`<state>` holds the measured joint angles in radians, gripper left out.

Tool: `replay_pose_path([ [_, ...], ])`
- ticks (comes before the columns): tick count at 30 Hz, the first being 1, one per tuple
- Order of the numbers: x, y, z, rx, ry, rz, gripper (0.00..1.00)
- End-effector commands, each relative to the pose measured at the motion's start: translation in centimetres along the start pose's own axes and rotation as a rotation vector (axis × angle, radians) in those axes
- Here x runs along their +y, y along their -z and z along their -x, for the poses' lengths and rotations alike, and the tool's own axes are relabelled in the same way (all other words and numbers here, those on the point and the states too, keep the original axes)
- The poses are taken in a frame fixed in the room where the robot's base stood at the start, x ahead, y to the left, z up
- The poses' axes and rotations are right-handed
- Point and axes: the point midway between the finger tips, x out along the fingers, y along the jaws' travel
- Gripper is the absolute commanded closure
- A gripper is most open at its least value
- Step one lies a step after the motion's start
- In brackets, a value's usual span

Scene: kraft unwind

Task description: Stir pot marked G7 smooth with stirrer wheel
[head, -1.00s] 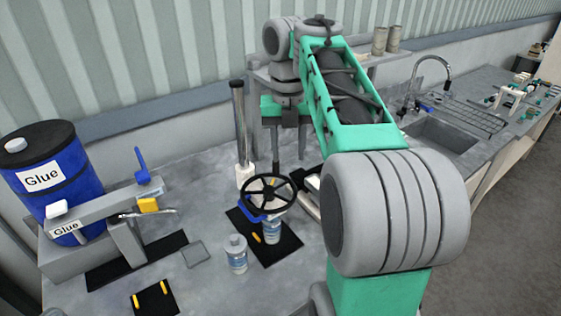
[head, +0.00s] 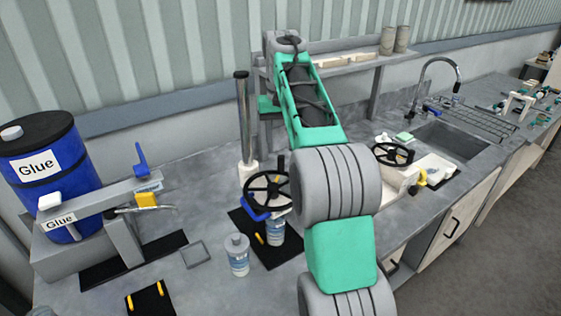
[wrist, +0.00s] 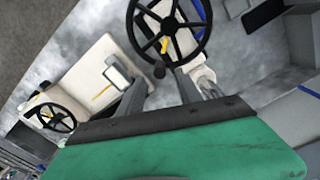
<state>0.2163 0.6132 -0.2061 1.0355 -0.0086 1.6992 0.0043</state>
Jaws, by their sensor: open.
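A black spoked stirrer wheel (head: 268,191) stands on a blue-and-white stand over a dark mat. It shows large at the top of the wrist view (wrist: 170,27). A white pot with a blue label (head: 277,233) stands under the wheel, partly hidden by it. A similar capped pot (head: 237,256) stands to the left, off the mat. I cannot read a G7 mark on either. In the wrist view my gripper (wrist: 163,82) is open and empty, its fingers short of the wheel in the picture. In the head view my arm hides it.
A second black wheel (head: 393,154) sits on a white machine (head: 432,164) by the sink (head: 452,141). A blue glue drum (head: 50,165) and its grey stand are at the left. A tall post (head: 243,120) rises behind the stirrer wheel.

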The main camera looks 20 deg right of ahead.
Motion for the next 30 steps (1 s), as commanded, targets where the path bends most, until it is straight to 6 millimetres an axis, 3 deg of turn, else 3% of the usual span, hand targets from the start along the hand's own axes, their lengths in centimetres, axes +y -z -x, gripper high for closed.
replay_pose_path([
  [6,0.0,-0.1,-4.5,-0.001,0.0,0.003,0.58],
  [17,0.0,0.0,-5.4,0.001,0.001,0.004,0.58],
  [30,0.0,0.0,-5.4,0.0,0.001,0.005,0.94],
])
